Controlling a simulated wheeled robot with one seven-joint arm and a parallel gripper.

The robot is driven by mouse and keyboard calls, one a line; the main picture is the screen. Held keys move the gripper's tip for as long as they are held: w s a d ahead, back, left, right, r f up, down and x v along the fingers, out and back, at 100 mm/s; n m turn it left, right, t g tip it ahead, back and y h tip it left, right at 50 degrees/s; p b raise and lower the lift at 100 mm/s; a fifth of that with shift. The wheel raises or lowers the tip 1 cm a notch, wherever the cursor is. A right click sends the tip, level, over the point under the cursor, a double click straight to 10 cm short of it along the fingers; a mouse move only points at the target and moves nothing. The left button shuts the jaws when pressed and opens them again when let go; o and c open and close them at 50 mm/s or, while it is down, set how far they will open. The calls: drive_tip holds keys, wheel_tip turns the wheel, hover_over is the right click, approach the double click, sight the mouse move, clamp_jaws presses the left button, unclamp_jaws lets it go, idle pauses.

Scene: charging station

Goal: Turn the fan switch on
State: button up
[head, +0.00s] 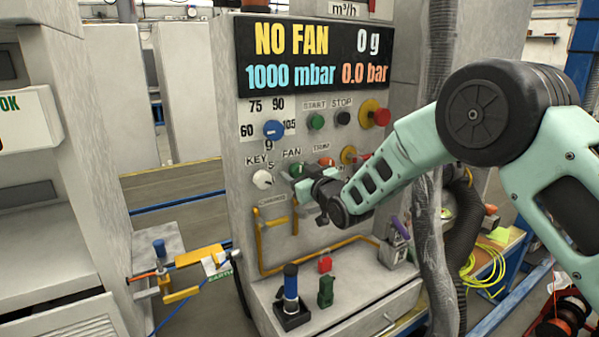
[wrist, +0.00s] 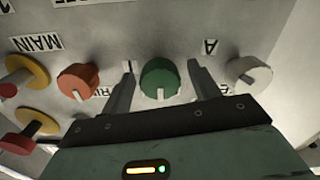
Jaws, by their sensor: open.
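The fan switch is a green round knob (head: 296,170) under the FAN label on the panel's front, partly hidden by my gripper in the head view. In the wrist view the green knob (wrist: 159,79) sits between my two finger tips, with a pale line on it pointing down in the picture. My gripper (wrist: 163,85) is open, one finger on each side of the knob, with visible gaps to it. In the head view my gripper (head: 302,188) is right at the panel. The display (head: 314,58) reads NO FAN, 0 g, 1000 mbar and 0.0 bar.
A white KEY knob (head: 262,179) is left of the fan knob; it also shows in the wrist view (wrist: 248,75). An orange-red knob (wrist: 78,82) is on the other side. A yellow pipe (head: 268,255) runs below.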

drive_tip(key=c, duration=1)
drive_tip(key=shift+o, duration=0.2)
drive_tip(key=m+b, duration=0.1)
drive_tip(key=b, duration=0.1)
drive_tip(key=m+b, duration=0.2)
drive_tip(key=shift+d+f, duration=0.1)
drive_tip(key=shift+f, duration=0.15)
drive_tip(key=m+b, duration=0.5)
drive_tip(key=shift+m, duration=0.4)
drive_tip(key=m+b, duration=0.4)
drive_tip(key=m, duration=0.1)
drive_tip(key=shift+r+m+b, duration=0.15)
drive_tip(key=shift+m+b, duration=0.95)
drive_tip(key=shift+m, duration=0.9)
